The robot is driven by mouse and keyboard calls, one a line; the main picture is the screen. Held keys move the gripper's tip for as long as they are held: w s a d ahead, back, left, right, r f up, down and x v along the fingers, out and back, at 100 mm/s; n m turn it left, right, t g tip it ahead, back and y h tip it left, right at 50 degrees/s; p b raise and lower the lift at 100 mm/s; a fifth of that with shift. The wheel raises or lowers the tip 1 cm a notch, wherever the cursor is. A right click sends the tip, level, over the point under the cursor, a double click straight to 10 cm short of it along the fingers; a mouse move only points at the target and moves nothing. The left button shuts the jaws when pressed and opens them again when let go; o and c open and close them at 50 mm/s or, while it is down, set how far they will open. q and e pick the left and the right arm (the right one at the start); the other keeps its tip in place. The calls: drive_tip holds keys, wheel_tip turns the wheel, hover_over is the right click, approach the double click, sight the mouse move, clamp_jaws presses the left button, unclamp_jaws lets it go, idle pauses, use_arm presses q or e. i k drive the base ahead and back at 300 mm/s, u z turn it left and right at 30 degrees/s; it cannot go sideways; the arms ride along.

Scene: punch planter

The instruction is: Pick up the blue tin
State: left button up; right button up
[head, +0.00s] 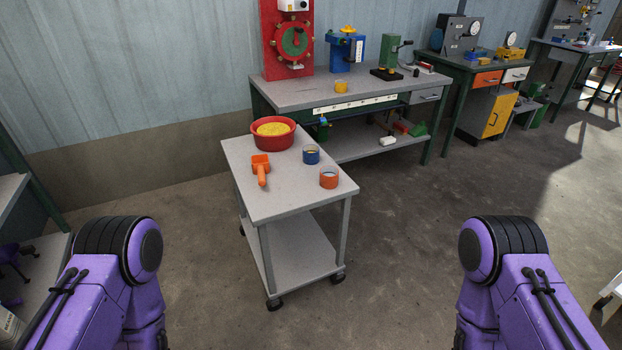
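The blue tin (311,155) is a small round open-topped tin with something yellowish inside. It stands upright on the grey top of a small wheeled cart (287,205), in the head view's middle. Both of my purple arms come in from the lower left and lower right. Their grippers are outside the picture, so I cannot see whether they are open or shut. No part of either arm in view is near the tin.
An orange tin (328,178), an orange scoop (261,168) and a red bowl (273,134) of yellow grains share the cart top. A grey workbench (300,92) with a yellow tin (341,87) stands behind. The floor before the cart is clear.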

sight(311, 155)
drive_tip(key=u, duration=0.3)
drive_tip(key=k, duration=0.25)
drive_tip(key=z, duration=1.4)
drive_tip(key=i, duration=1.3)
drive_tip(key=u, duration=0.8)
